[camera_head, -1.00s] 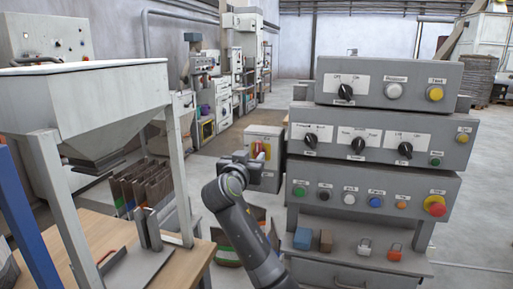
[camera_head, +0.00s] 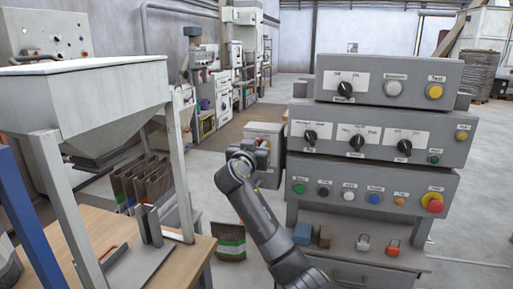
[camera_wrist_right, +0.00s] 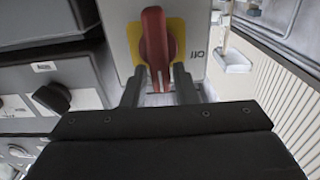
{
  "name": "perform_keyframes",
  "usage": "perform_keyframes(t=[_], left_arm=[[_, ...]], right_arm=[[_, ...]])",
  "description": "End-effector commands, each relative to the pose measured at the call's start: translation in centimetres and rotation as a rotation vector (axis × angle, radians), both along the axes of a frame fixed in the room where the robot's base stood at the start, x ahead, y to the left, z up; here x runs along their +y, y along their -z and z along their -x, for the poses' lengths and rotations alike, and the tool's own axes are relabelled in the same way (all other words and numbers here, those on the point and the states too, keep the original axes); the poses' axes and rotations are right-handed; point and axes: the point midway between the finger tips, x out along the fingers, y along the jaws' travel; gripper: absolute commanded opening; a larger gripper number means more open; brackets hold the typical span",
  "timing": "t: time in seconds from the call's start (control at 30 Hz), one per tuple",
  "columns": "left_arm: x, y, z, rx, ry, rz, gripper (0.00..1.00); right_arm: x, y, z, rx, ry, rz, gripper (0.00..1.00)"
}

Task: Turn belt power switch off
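The belt power switch is a red rotary handle (camera_wrist_right: 154,45) on a yellow plate (camera_wrist_right: 176,32), fixed to a light grey box (camera_wrist_right: 197,25). In the right wrist view the handle stands upright, and a sideways OFF label is to its right. My right gripper (camera_wrist_right: 158,88) is open, with its two dark fingers on either side of the handle's lower end. No clear contact shows. In the head view the grey box (camera_head: 262,128) stands left of the control panels, and my right wrist hides the handle. My left gripper is not in view.
Stacked control panels (camera_head: 385,133) with knobs and buttons stand close on the right. A hopper on a frame (camera_head: 95,105) and a wooden table (camera_head: 190,262) are on the left. Bags (camera_head: 148,182) stand behind the table. A blue block (camera_head: 303,234) lies on the panel's shelf.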

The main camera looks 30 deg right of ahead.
Motion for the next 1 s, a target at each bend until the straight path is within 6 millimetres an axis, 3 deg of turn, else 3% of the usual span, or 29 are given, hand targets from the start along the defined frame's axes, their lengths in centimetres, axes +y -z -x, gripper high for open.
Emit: perform_keyframes(t=[0.1, 0.57, 1.0], left_arm=[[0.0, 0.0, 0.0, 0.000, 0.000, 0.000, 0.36], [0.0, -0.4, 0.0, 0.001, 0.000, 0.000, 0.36], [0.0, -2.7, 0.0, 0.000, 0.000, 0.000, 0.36]], right_arm=[[0.0, 0.2, 0.0, 0.005, 0.000, -0.004, 0.00], [0.1, 0.6, -0.1, 0.059, 0.002, 0.029, 0.00], [0.5, 0.8, -0.6, 0.325, 0.001, 0.250, 0.00]])
